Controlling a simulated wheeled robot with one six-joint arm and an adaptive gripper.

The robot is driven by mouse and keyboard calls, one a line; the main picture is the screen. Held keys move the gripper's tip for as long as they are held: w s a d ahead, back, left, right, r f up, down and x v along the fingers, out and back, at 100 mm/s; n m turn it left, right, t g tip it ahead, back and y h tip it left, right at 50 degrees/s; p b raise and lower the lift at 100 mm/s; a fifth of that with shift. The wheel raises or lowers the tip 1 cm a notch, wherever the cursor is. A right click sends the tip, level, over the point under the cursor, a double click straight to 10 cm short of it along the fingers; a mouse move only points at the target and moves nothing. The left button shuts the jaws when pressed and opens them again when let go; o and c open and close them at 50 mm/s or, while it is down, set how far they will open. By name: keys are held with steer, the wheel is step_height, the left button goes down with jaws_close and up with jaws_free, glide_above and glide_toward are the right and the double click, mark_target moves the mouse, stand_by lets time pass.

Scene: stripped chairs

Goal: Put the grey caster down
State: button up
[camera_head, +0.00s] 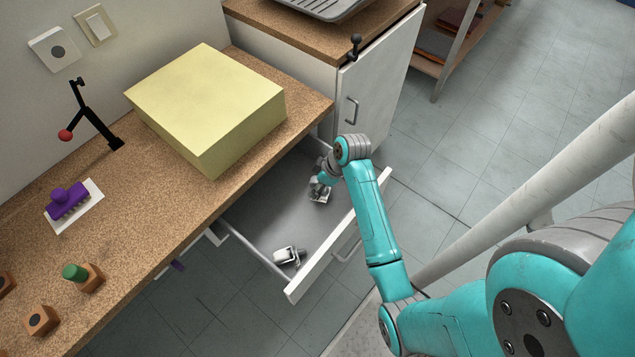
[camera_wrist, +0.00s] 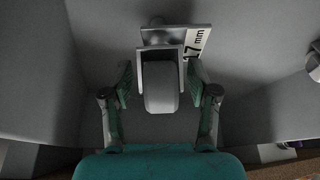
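The grey caster (camera_wrist: 161,85) sits between the two fingers of my gripper (camera_wrist: 159,84) in the wrist view, wheel toward the camera. Its flat plate with a white "17 mm" label is on the far side. My gripper (camera_head: 319,181) is low inside the open drawer (camera_head: 262,200), and the caster's plate (camera_head: 319,196) shows under it. The fingers are closed in on the caster's sides; contact on the left side is hard to make out. The plate is at or close to the drawer floor; I cannot tell if it touches.
A second, pale caster (camera_head: 289,256) lies in the drawer's near end; part of it shows at the wrist view's right edge (camera_wrist: 315,64). The drawer front (camera_head: 330,254) stands beside my arm. A yellow box (camera_head: 205,105) is on the worktop above. The drawer floor between the casters is bare.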

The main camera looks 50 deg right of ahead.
steer(key=shift+r, duration=0.1)
steer(key=v, duration=1.2)
stand_by(0.5)
